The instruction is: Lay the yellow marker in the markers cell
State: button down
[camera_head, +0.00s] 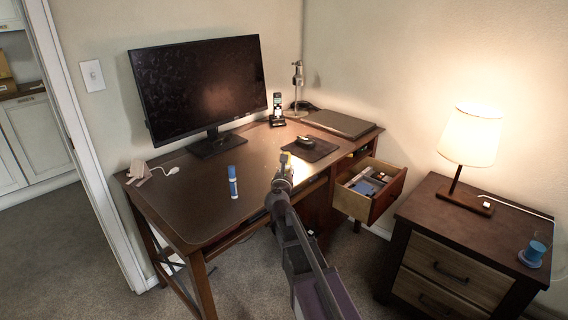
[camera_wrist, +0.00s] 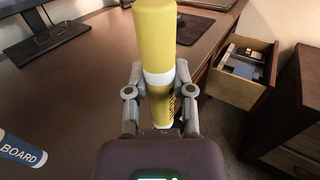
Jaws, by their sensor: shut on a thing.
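The yellow marker (camera_wrist: 156,40) is upright between the two fingers of my gripper (camera_wrist: 159,90) in the wrist view. It has a yellow cap and body with a white band. My gripper is shut on it, above the front of the desk. An open drawer (camera_head: 387,206) with a divided inside holding several items is to the right of my gripper. It also shows in the wrist view (camera_wrist: 244,93). I cannot tell which cell is for markers.
A monitor (camera_head: 198,85), a phone (camera_head: 277,110), a mouse on a dark pad (camera_head: 318,152) and a closed laptop (camera_head: 338,123) are behind. A nightstand (camera_head: 470,235) with a lamp (camera_head: 470,140) is right.

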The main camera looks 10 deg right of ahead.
jog(key=shift+s+r, duration=0.1)
jog(key=shift+s, duration=0.55)
notch_tip(320, 180, up, 22)
jog(key=p, duration=2.1)
jog(key=shift+f+p, duration=0.2)
jog(key=shift+p, duration=0.2)
jog(key=shift+w, duration=0.1)
